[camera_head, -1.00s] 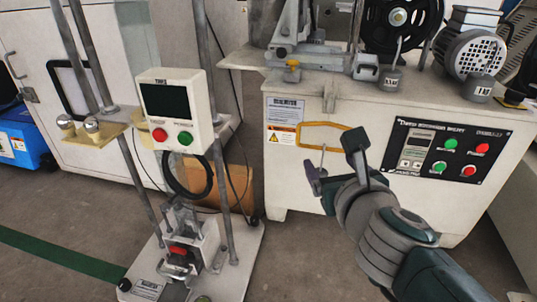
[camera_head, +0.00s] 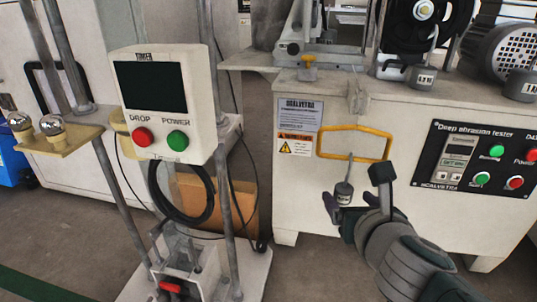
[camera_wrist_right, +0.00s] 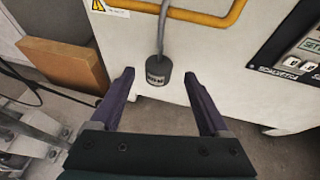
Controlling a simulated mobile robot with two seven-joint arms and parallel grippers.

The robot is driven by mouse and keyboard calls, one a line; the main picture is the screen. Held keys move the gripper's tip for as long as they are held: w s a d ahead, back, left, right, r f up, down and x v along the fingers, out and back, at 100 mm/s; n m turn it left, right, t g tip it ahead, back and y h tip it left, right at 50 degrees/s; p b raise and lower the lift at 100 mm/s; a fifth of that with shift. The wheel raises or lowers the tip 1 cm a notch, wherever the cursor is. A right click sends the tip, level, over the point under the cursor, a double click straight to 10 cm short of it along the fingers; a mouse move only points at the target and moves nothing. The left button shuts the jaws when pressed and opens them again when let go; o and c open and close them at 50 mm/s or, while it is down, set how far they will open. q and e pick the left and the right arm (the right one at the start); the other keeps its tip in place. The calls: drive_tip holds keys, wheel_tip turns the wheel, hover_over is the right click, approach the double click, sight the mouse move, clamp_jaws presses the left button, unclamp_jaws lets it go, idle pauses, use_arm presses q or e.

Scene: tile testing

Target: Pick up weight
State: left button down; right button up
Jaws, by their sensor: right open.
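A small dark grey cylindrical weight (camera_head: 344,191) with a thin upright rod is in front of the white machine, its rod reaching up to a yellow frame (camera_head: 354,128). In the right wrist view the weight (camera_wrist_right: 158,71) is centred between the two finger tips, its rod running up to the yellow frame (camera_wrist_right: 190,14). My right gripper (camera_head: 357,190) is open, its fingers to either side of the weight with gaps showing in the wrist view (camera_wrist_right: 159,76). I cannot tell how far beyond the tips the weight is. My left gripper is out of view.
The white abrasion tester (camera_head: 300,195) carries a control panel (camera_head: 478,158), and two more weights (camera_head: 423,77) (camera_head: 520,86) on top. To the left stands a drop-test rig with a button box (camera_head: 160,105) and steel posts. A cardboard box (camera_wrist_right: 65,62) is on the floor.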

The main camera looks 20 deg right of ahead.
sight(341, 185)
drive_tip(key=w, duration=0.3)
drive_tip(key=shift+w+d+r, duration=0.1)
drive_tip(key=shift+w+r, duration=0.05)
drive_tip(key=shift+w+d, duration=0.1)
drive_tip(key=shift+w, duration=0.05)
drive_tip(key=shift+s+d+f, duration=0.1)
drive_tip(key=shift+s+f, duration=0.1)
drive_tip(key=shift+s, duration=0.85)
drive_tip(key=shift+c, duration=1.2)
drive_tip(key=shift+s, duration=0.25)
drive_tip(key=shift+c, duration=0.9)
drive_tip(key=shift+w, duration=0.1)
drive_tip(key=shift+c, duration=0.7)
drive_tip(key=shift+w+r, duration=0.1)
drive_tip(key=shift+w, duration=0.35)
drive_tip(key=c, duration=0.3)
drive_tip(key=shift+s, duration=0.15)
clamp_jaws()
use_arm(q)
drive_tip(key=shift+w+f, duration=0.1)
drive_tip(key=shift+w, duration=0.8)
